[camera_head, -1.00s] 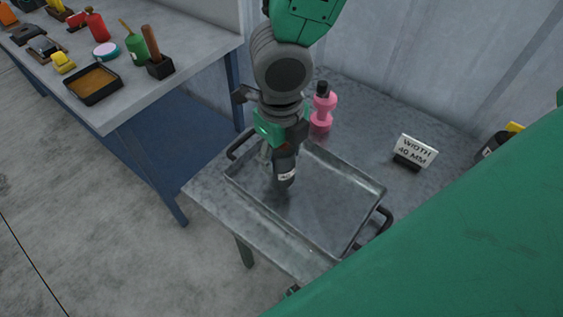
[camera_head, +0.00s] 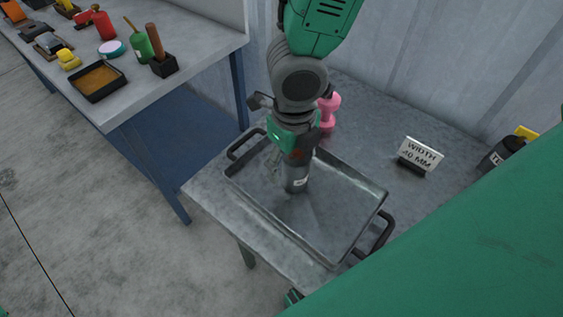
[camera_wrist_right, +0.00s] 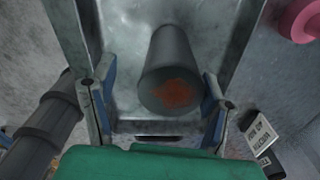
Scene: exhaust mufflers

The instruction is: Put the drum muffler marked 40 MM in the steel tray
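A dark grey drum muffler (camera_head: 297,182) with a small white label stands about upright on the floor of the steel tray (camera_head: 345,245). I cannot read the label. In the right wrist view the muffler (camera_wrist_right: 172,65) shows its round end with a rusty patch. My right gripper (camera_wrist_right: 157,108) is above the tray with its fingers on either side of the muffler. A clear gap shows at the left finger; the right finger is close to it. In the head view the right gripper (camera_head: 291,165) hides the muffler's upper part. My left gripper is not in view.
A pink bottle-shaped object (camera_head: 328,110) stands behind the tray. A sign reading WIDTH 40 MM (camera_head: 420,154) stands right of it. A dark object with yellow (camera_head: 497,155) is farther right. A cluttered bench (camera_head: 170,85) is at the left. The tray's right half is clear.

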